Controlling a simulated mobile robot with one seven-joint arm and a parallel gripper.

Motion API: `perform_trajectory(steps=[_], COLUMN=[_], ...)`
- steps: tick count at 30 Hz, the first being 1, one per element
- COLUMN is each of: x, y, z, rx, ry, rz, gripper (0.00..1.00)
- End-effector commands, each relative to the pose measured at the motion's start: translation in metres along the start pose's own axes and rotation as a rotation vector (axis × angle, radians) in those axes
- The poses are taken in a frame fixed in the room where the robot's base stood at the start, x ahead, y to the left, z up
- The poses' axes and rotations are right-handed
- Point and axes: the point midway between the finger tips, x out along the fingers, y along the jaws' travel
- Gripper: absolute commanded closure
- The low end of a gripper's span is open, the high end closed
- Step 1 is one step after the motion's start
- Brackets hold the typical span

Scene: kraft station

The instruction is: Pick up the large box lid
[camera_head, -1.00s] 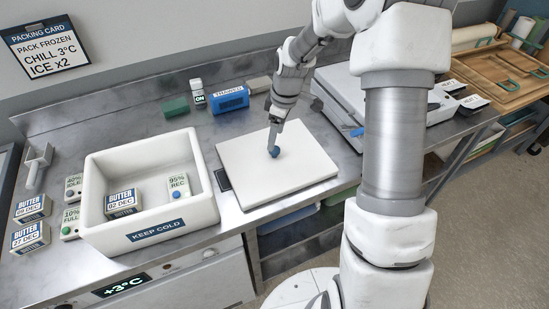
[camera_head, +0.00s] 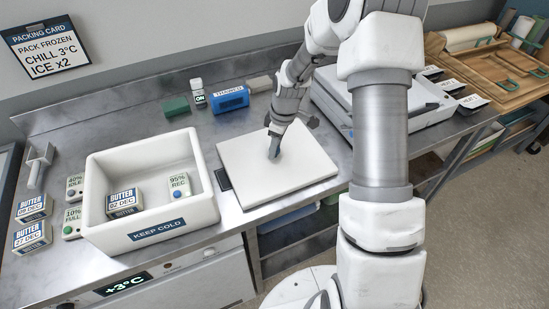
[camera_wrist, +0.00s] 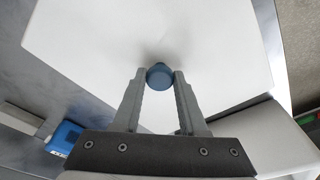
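The large box lid (camera_head: 255,182) is a flat white square slab with a blue knob on top, lying level on the steel counter right of the white box. My gripper (camera_head: 274,152) points down at its middle in the head view and hides most of the knob. In the wrist view, the blue knob (camera_wrist: 160,76) sits between my two fingertips, one close on each side. The white lid surface (camera_wrist: 210,40) fills the area behind it. I cannot tell whether the fingers press on the knob or leave a thin gap.
A white KEEP COLD box (camera_head: 100,200) with a butter pack (camera_head: 123,203) and a 95% block (camera_head: 179,187) stands at left. A blue block (camera_head: 231,97) and a green block (camera_head: 176,106) lie behind. A large white tray-like unit (camera_head: 345,105) stands right, behind my arm.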

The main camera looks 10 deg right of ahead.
Motion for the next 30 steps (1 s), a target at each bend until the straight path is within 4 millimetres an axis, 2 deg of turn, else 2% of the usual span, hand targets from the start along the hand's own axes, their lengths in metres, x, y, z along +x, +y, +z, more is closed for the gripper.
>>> perform_trajectory(steps=[1,5,20,23,30], x=[0.0,0.0,-0.002,-0.01,-0.054], y=[0.0,0.0,0.0,0.001,0.001], z=[0.0,0.0,0.0,-0.002,-0.009], rx=[0.0,0.0,0.0,0.0,0.0], ry=[0.0,0.0,0.001,0.002,0.003], rz=[0.0,0.0,0.001,0.003,0.006], gripper=[0.76,0.99,1.0,1.0,1.0])
